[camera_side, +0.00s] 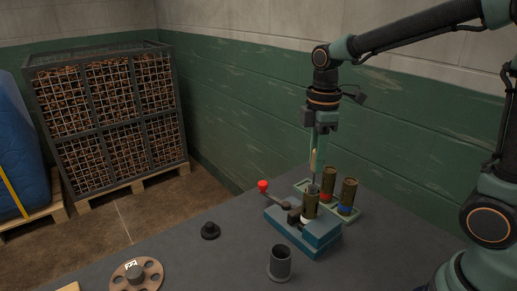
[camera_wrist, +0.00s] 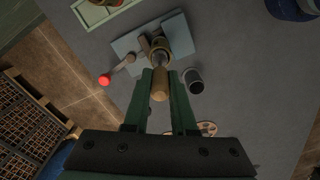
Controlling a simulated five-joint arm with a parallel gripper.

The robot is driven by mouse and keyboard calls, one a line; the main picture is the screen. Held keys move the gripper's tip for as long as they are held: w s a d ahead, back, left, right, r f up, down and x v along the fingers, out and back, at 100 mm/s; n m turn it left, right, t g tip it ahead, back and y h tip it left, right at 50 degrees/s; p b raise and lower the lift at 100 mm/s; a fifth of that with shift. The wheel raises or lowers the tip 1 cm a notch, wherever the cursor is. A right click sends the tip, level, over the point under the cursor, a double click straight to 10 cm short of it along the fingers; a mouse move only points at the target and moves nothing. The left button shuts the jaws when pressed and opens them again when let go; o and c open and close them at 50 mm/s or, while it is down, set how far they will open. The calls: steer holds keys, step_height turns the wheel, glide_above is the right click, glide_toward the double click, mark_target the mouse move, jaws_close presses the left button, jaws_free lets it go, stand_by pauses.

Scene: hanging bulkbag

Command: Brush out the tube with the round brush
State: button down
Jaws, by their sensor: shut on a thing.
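My gripper (camera_side: 317,140) is shut on the wooden handle of the round brush (camera_side: 315,160) and holds it upright. In the wrist view the handle (camera_wrist: 160,86) sits between the fingers (camera_wrist: 160,77). A brass-coloured tube (camera_side: 310,205) stands upright in a blue clamp (camera_side: 317,236) with a red-knobbed lever (camera_side: 263,186). The brush is directly over the tube, its lower end at the tube's mouth. I cannot tell how far the bristles reach inside. The tube (camera_wrist: 160,49) is partly hidden behind the brush in the wrist view.
Behind the clamp, a pale green tray (camera_side: 303,184) holds a red-banded tube (camera_side: 328,181) and a blue-banded tube (camera_side: 348,194). A dark cup (camera_side: 280,264) stands in front. A black knobbed piece (camera_side: 210,231) and a holed disc (camera_side: 137,274) lie left. The table's right front is clear.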

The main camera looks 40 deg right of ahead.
steer(key=shift+f, duration=2.3)
steer(key=shift+r, duration=0.1)
steer(key=shift+r, duration=2.2)
steer(key=shift+f, duration=0.15)
steer(key=shift+f, duration=2.15)
steer(key=shift+r, duration=2.3)
